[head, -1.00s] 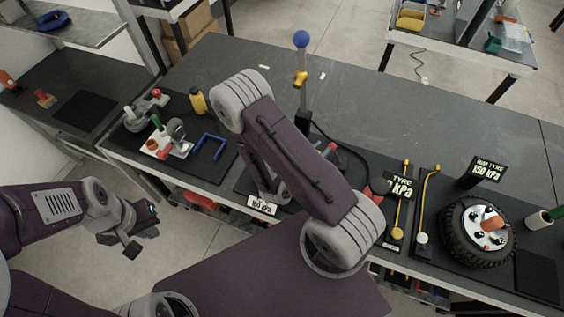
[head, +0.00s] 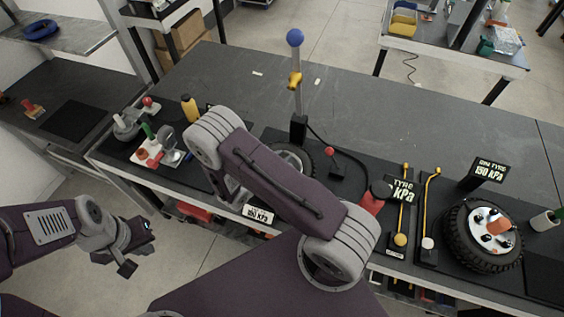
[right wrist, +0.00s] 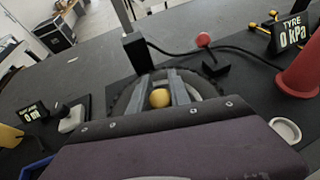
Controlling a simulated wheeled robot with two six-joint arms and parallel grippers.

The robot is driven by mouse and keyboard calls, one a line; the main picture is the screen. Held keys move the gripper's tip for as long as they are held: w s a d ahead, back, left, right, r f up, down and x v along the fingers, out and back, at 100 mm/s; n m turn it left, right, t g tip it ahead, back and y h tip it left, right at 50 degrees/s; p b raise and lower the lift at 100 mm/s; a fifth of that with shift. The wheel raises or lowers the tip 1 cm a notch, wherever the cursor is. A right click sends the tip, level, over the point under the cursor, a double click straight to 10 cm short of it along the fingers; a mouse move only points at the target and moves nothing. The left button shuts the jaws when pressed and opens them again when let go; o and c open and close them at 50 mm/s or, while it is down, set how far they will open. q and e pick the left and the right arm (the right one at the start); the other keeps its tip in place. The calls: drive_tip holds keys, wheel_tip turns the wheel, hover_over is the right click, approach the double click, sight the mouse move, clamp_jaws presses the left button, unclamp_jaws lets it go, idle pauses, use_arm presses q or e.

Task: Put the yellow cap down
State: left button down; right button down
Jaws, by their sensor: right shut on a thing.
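The yellow cap (right wrist: 160,98) shows in the right wrist view as a round yellow piece between the two grey fingers of my right gripper (right wrist: 165,92), which is shut on it. A black tyre (right wrist: 118,104) lies just behind and below it; I cannot tell whether the cap touches the tyre. In the head view my right arm hides the cap and gripper, and part of the tyre (head: 309,160) shows beyond the arm. My left gripper (head: 132,258) hangs over the floor at the left, away from the bench; its finger opening is unclear.
A pump post with a blue ball (head: 295,38) stands behind the tyre. A red cone (right wrist: 302,70), a gauge sign (head: 398,188) and yellow rods stand right of it. A second tyre (head: 455,240) lies further right. The bench's back half (head: 400,120) is largely clear.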

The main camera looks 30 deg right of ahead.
wheel_tip(320, 180, down, 3)
drive_tip(key=shift+r, duration=0.1)
drive_tip(key=shift+f, duration=0.25)
drive_tip(key=c, duration=1.2)
unclamp_jaws()
drive_tip(key=shift+r, duration=0.1)
